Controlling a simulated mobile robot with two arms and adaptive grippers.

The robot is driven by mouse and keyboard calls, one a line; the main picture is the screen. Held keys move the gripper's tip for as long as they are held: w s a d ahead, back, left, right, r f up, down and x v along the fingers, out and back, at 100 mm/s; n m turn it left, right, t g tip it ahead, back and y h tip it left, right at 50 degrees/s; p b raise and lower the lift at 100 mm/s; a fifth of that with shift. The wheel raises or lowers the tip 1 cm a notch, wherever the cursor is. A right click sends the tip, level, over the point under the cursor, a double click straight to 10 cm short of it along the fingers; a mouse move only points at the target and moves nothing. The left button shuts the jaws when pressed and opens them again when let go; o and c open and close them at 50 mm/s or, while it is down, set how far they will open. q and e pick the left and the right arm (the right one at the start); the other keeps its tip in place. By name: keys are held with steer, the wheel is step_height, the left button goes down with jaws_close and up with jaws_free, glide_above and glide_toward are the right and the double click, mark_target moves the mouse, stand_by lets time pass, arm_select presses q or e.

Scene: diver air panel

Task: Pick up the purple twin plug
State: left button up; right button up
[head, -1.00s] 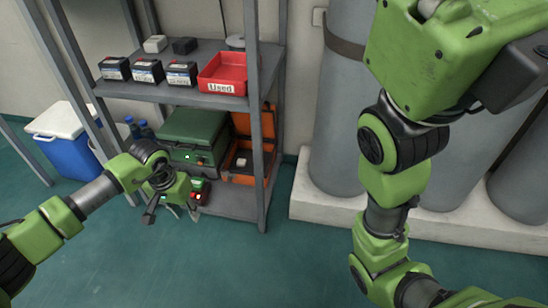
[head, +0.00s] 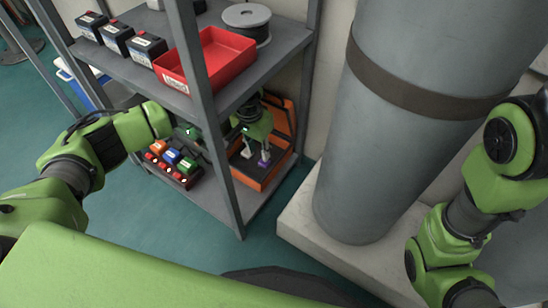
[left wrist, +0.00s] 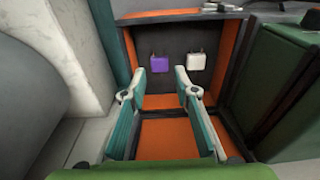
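The purple twin plug (left wrist: 160,62) sits on the dark insert of the open orange case (left wrist: 172,133), left of a white plug (left wrist: 197,61) in the left wrist view. In the head view the purple plug (head: 264,161) shows small at the fingertips, on the lower shelf. My left gripper (left wrist: 160,74) is open and empty, reaching into the case. Its two fingers appear on either side of the purple plug's line, with the plug beyond the tips; contact is not visible. My right arm shows at the right of the head view, but its gripper is out of view.
The upper shelf with a red tray (head: 213,66), black batteries (head: 117,36) and a cable spool (head: 246,20) hangs above my left arm. A shelf post (head: 205,110) stands beside it. A green case (left wrist: 283,90) is right of the orange case. A large grey cylinder (head: 395,150) stands right.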

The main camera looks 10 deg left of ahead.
mark_target(263, 163)
arm_select(q)
step_height(263, 163, down, 2)
steer(key=shift+w+d+f+b, duration=0.15)
steer(key=shift+f+b, duration=0.1)
steer(key=shift+b, duration=0.55)
steer(key=f+b, duration=0.2)
steer(key=w+f+b, duration=0.1)
steer(key=f+b, duration=0.1)
steer(key=f, duration=0.1)
steer(key=shift+d+b, duration=0.2)
steer(key=shift+b, duration=0.15)
steer(key=shift+r, duration=0.2)
steer(key=c, duration=0.6)
